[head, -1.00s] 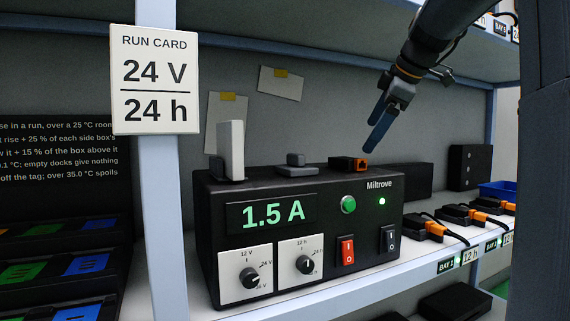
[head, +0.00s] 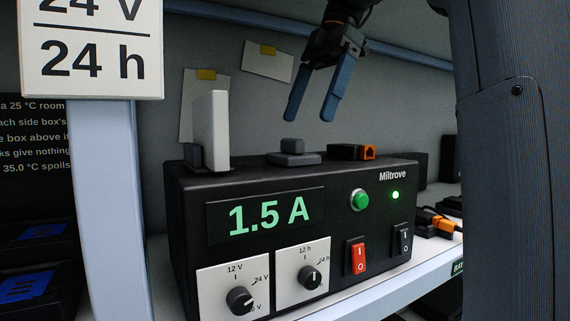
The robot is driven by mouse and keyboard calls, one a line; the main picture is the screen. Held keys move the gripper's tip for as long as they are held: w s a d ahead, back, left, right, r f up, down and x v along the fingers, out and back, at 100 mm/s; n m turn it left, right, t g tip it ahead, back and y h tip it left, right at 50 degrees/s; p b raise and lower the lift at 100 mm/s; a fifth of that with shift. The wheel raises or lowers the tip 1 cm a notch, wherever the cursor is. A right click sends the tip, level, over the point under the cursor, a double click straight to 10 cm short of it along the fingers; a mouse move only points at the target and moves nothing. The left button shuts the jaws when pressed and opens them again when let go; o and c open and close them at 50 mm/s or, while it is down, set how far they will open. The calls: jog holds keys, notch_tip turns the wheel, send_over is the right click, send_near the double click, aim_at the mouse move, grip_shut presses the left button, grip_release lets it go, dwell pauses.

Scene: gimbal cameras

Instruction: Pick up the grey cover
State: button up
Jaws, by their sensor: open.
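The grey cover (head: 293,157) looks like a low flat piece with a small raised block on it. It lies on top of the black Miltrove box (head: 335,186), between a white upright plate and a small connector. My gripper (head: 309,118) is open and empty. It points down from above, and its two blue fingers appear apart from the cover, a little above it in the picture. How far in front of or behind the cover the fingertips are, I cannot tell.
The white upright plate (head: 211,132) stands at the box's left. A black connector with an orange end (head: 367,152) lies right of the cover. A blue-grey shelf post (head: 108,210) with the run card (head: 92,45) stands left. Orange-plugged units (head: 436,220) sit on the shelf at right.

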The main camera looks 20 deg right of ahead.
aim_at(295, 140)
jog(key=b+x, duration=0.2)
jog(key=b, duration=0.1)
jog(key=shift+a+f, duration=0.2)
jog(key=shift+a, duration=0.15)
jog(key=shift+b+x, duration=1)
jog(key=shift+s+b+x, duration=0.15)
jog(key=shift+b+x, duration=0.3)
jog(key=shift+x, duration=0.3)
jog(key=shift+s+b+x, duration=0.15)
jog(key=shift+b+x, duration=0.3)
jog(key=shift+x, duration=0.35)
jog(key=c, duration=1.2)
jog(key=shift+o, duration=0.2)
jog(key=shift+r, duration=0.1)
